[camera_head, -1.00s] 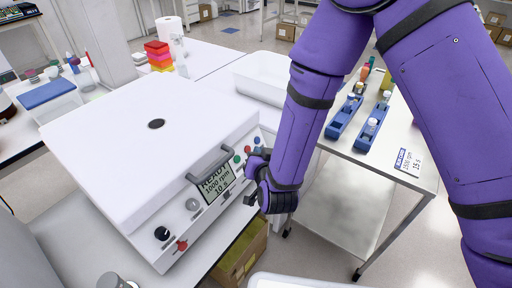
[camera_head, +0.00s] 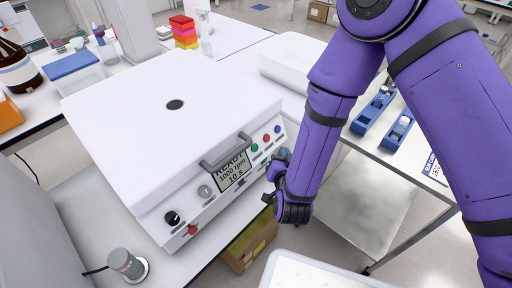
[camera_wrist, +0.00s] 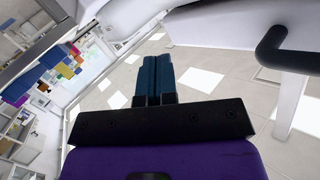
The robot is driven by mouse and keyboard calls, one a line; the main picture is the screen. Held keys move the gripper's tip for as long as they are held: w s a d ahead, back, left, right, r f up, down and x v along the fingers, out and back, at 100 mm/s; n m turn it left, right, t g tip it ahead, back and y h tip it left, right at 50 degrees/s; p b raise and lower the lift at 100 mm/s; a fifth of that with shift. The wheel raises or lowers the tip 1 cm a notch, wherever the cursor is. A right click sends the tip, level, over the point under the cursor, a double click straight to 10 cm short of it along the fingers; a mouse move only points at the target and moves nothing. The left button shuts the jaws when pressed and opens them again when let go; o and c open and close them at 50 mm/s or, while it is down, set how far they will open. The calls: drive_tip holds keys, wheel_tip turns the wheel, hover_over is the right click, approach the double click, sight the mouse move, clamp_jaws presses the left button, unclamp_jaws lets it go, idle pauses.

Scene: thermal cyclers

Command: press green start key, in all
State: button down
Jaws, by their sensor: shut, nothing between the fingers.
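A white box-shaped machine (camera_head: 165,110) with a closed lid and a front handle stands on the bench. Its sloping front panel has a display (camera_head: 233,170) reading READY, 1000 rpm, 10 s. To the right of the display are a green key (camera_head: 255,147), a red key (camera_head: 266,138) and a blue key (camera_head: 277,128). My gripper (camera_head: 281,155) is just in front of the panel's right end, near these keys; contact cannot be told. In the wrist view its teal fingers (camera_wrist: 153,76) are together and empty. No key shows clearly in the wrist view.
A black knob (camera_head: 172,218) and a red knob (camera_head: 192,229) sit at the panel's left. A side table with blue racks (camera_head: 372,112) and a white tub (camera_head: 300,62) stands to the right. The machine's dark handle (camera_wrist: 272,47) is close in the wrist view.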

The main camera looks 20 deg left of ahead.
drive_tip(key=shift+w+a+f, duration=0.45)
drive_tip(key=shift+a+f, duration=0.15)
drive_tip(key=shift+a, duration=0.55)
drive_tip(key=shift+w+a+f, duration=0.5)
drive_tip(key=shift+a+f, duration=0.05)
drive_tip(key=shift+a, duration=0.55)
drive_tip(key=shift+w+a+f, duration=0.45)
drive_tip(key=shift+a+f, duration=0.15)
drive_tip(key=shift+a, duration=0.55)
drive_tip(key=shift+w+a+f, duration=0.15)
drive_tip(key=shift+a, duration=0.2)
drive_tip(key=shift+w+a+f, duration=0.1)
drive_tip(key=shift+a+f, duration=0.05)
drive_tip(key=shift+a, duration=0.15)
drive_tip(key=shift+d, duration=0.1)
idle(0.5)
drive_tip(key=shift+s+d+r, duration=0.3)
drive_tip(key=shift+d+r, duration=0.05)
drive_tip(key=shift+d, duration=0.2)
drive_tip(key=shift+d, duration=0.1)
drive_tip(key=shift+s+d+r, duration=0.3)
drive_tip(key=shift+d+r, duration=0.05)
drive_tip(key=shift+d, duration=0.3)
drive_tip(key=shift+s+d+r, duration=0.25)
drive_tip(key=shift+d+r, duration=0.1)
drive_tip(key=shift+d, duration=0.35)
drive_tip(key=shift+s+d+r, duration=0.3)
drive_tip(key=shift+d+r, duration=0.05)
drive_tip(key=shift+d, duration=0.3)
